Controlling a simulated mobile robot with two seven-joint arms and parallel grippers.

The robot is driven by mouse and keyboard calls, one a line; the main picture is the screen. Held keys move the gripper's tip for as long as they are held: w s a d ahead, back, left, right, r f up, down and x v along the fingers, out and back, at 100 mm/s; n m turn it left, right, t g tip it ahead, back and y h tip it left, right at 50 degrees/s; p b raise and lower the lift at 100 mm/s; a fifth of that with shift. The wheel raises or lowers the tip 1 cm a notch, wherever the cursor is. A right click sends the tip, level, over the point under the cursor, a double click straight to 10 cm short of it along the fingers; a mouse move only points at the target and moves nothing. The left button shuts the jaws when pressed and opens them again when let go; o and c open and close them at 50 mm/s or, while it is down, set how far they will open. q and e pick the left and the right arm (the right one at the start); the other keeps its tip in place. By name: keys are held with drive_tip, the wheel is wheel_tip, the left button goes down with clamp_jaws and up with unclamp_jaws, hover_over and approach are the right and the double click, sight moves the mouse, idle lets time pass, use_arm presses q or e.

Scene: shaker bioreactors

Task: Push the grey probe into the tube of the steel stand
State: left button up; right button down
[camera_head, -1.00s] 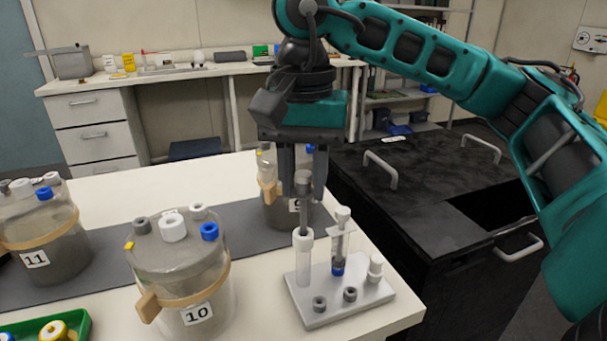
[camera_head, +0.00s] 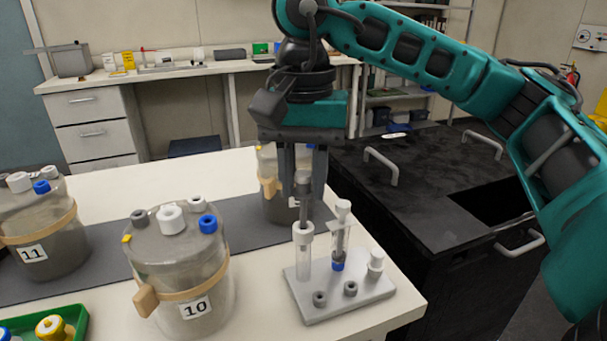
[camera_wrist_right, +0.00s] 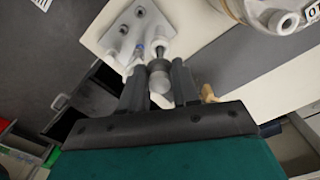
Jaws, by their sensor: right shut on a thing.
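The grey probe (camera_head: 304,207) is upright in my right gripper (camera_head: 304,190), whose fingers are shut on its upper part. Its lower end is at the mouth of the white-topped clear tube (camera_head: 303,262) at the left of the steel stand (camera_head: 345,299); I cannot tell how far inside it reaches. In the right wrist view, the probe's round grey head (camera_wrist_right: 159,80) shows between the two fingers, with the stand (camera_wrist_right: 112,38) beyond it. My left gripper is not in view.
A second tube with a blue collar (camera_head: 338,266) and a small white post (camera_head: 375,265) are on the stand. Vessel 10 (camera_head: 180,265) stands left of it, another vessel (camera_head: 268,208) behind it. Vessel 11 (camera_head: 38,225) and a green tray (camera_head: 78,325) are farther left.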

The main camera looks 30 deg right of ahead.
use_arm(q)
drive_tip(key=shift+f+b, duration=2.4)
drive_tip(key=shift+b, duration=0.05)
use_arm(e)
drive_tip(key=shift+f, duration=2.7)
drive_tip(key=c, duration=0.8)
unclamp_jaws()
drive_tip(key=shift+o, duration=0.2)
use_arm(q)
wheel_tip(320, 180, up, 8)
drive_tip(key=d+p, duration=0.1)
drive_tip(key=p, duration=0.5)
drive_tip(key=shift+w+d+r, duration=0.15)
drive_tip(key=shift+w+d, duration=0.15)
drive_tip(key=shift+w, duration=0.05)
use_arm(e)
wheel_tip(320, 180, up, 13)
drive_tip(key=shift+r, duration=0.1)
